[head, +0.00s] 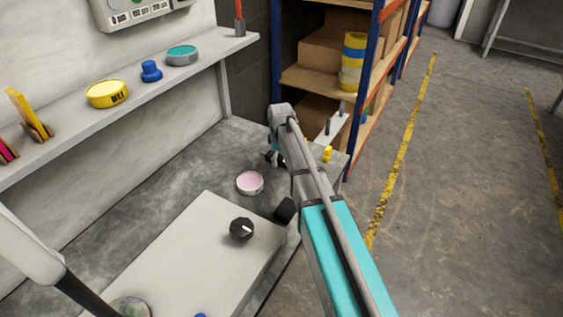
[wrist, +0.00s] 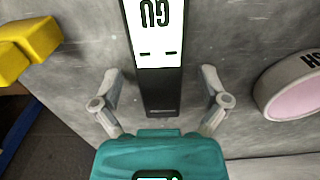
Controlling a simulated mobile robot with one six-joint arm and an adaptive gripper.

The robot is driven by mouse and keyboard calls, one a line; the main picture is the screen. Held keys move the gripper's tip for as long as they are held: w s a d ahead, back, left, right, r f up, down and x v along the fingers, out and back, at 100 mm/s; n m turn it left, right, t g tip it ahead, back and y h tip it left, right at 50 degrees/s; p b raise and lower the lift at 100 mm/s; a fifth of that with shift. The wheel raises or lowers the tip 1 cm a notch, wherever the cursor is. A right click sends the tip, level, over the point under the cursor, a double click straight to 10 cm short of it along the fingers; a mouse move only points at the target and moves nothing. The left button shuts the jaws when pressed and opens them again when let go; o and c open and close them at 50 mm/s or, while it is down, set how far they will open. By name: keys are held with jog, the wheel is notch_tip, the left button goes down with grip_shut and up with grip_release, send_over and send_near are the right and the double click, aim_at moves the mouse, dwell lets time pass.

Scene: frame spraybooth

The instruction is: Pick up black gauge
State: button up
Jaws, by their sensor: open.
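The black gauge (wrist: 161,92) lies on the grey bench top in the wrist view. It is a long black strip with a white label bearing large dark letters, upside down here; its far end runs out of the top of the picture. My gripper (wrist: 160,78) is open, with one finger on each side of the gauge's lower end and clear gaps between. Whether the fingers are down at the gauge's height I cannot tell. In the head view my gripper (head: 274,158) is small over the far end of the bench, and my arm hides much of that spot.
A pink-faced round tin (head: 250,182) stands close by; it is at the right in the wrist view (wrist: 296,90). A yellow object (wrist: 28,48) is at the left. A black knob (head: 241,229) sits on a white board (head: 190,255). A shelf (head: 125,105) runs along the wall.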

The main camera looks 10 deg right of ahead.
jog(key=shift+c, duration=0.2)
grip_shut()
dwell(0.3)
jog(key=shift+r, duration=0.1)
notch_tip(320, 180, up, 3)
jog(key=p, duration=0.3)
jog(key=s+d+r+p, duration=0.1)
jog(key=s+r+p, duration=0.8)
jog(key=s, duration=0.5)
jog(key=shift+r+p, duration=0.4)
jog(key=shift+p, duration=0.1)
